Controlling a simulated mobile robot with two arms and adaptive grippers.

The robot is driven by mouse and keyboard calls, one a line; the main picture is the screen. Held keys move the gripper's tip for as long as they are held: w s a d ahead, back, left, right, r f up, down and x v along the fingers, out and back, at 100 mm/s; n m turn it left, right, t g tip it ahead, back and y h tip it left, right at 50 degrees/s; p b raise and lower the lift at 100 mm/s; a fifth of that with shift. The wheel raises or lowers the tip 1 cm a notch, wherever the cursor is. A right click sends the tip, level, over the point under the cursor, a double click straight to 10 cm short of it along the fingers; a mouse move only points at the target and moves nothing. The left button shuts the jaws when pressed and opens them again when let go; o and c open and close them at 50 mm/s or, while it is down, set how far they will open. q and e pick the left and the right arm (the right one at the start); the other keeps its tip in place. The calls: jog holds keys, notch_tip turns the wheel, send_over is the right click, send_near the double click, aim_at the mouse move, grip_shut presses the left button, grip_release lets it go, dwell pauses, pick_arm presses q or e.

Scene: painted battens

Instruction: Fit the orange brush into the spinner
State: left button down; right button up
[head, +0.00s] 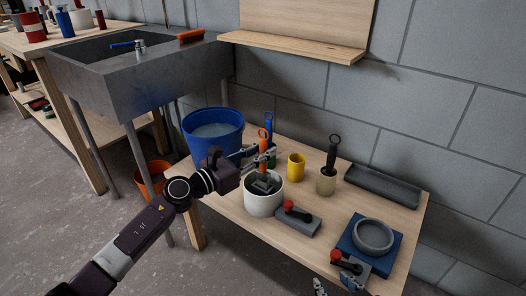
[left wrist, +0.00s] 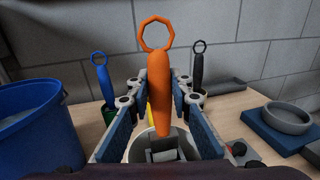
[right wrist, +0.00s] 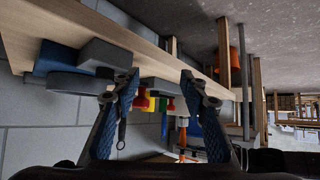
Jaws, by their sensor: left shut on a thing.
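The orange brush (head: 264,138) stands upright with its ring at the top. It also shows in the left wrist view (left wrist: 160,85). My left gripper (head: 262,153) is shut on its handle. The brush is over the mouth of a white pot (head: 264,203) with a grey block-like part (left wrist: 163,150) inside, which looks like the spinner. The brush's lower end meets that grey part in the picture; whether it is seated, I cannot tell. My right gripper (right wrist: 160,85) is open and empty; only its fingertips show at the head view's bottom edge.
A grey block with a red knob (head: 298,220) sits right of the pot; another stands near a grey ring on a blue base (head: 400,248). A blue bucket (head: 213,130), yellow cup (head: 296,167), and beige cup with a black brush (head: 327,181) stand close by.

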pick_arm(q)
jog(key=shift+f, duration=0.25)
pick_arm(e)
jog(key=shift+w+a+r+t, duration=0.2)
jog(key=shift+w+r+t, duration=0.15)
jog(key=shift+w+r, duration=0.15)
jog(key=shift+w+a+r+t, duration=0.2)
jog(key=shift+w+r+t, duration=0.15)
jog(key=shift+r, duration=0.15)
jog(key=shift+r, duration=0.1)
